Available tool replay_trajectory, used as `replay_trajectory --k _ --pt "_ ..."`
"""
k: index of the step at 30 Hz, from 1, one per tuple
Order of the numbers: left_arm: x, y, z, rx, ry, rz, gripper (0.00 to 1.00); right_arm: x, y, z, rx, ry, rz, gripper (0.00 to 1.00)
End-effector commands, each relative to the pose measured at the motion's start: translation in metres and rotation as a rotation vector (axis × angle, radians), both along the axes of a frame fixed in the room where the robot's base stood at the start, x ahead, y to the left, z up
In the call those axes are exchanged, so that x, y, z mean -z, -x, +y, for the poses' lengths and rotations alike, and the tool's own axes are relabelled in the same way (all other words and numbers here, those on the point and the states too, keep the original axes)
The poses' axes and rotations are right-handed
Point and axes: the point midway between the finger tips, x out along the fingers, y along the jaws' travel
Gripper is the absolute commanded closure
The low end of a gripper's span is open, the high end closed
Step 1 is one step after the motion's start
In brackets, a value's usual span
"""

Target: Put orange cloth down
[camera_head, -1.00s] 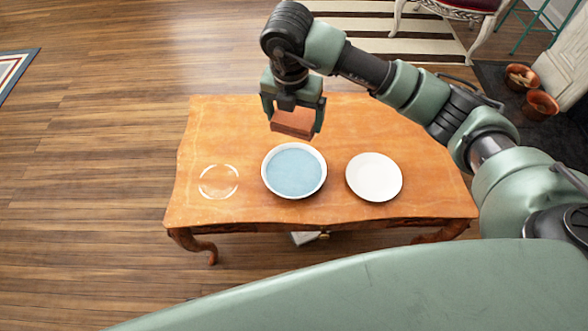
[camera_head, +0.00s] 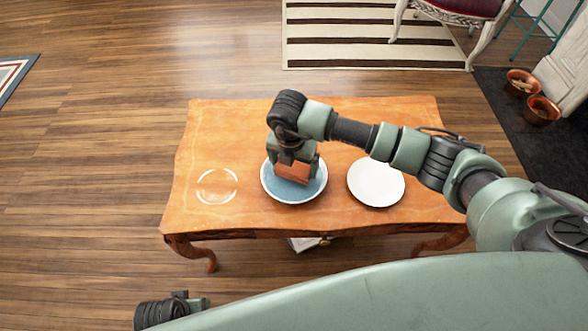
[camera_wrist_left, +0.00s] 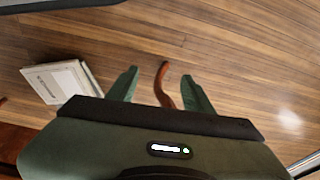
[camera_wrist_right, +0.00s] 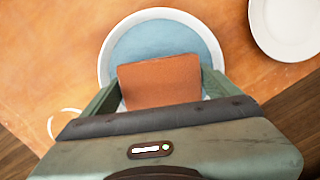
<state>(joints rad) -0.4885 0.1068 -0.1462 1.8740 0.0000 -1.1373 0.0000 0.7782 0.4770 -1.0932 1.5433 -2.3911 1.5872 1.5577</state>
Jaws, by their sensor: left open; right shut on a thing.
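The orange cloth (camera_head: 292,172) is a folded, block-like piece. My right gripper (camera_head: 294,174) is shut on it and holds it over the bowl with blue inside (camera_head: 281,194). In the right wrist view the cloth (camera_wrist_right: 160,80) sits between the two fingers, with the bowl (camera_wrist_right: 207,38) behind it. I cannot tell whether the cloth touches the blue surface. My left gripper (camera_wrist_left: 155,88) is open and empty, above the wood floor. In the head view only part of my left arm shows, at the bottom left.
The wooden table (camera_head: 230,130) carries a white plate (camera_head: 376,182) right of the bowl and a clear glass dish (camera_head: 216,186) left of it. Books (camera_wrist_left: 62,82) lie low under the table. A striped rug (camera_head: 350,40), chair and copper pots (camera_head: 541,110) stand beyond.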

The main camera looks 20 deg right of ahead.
Motion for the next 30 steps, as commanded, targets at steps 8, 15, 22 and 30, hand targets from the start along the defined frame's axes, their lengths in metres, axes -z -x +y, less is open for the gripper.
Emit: replay_trajectory --k 8,15,22,30 --pt "-0.015 -0.003 0.0 -0.001 0.001 -0.009 0.49 0.023 0.0 0.0 0.001 -0.001 -0.001 0.42" --pt "-0.015 -0.003 0.0 -0.001 0.001 -0.009 0.49 0.024 0.0 0.0 0.0 0.0 0.0 0.42" --pt "-0.021 -0.004 -0.001 -0.002 0.002 -0.013 0.49 0.025 0.0 0.0 0.0 -0.001 0.001 0.0" --pt "-0.022 -0.005 -0.001 -0.001 0.002 -0.017 0.49 0.022 0.0 0.0 0.0 -0.001 0.001 0.0"
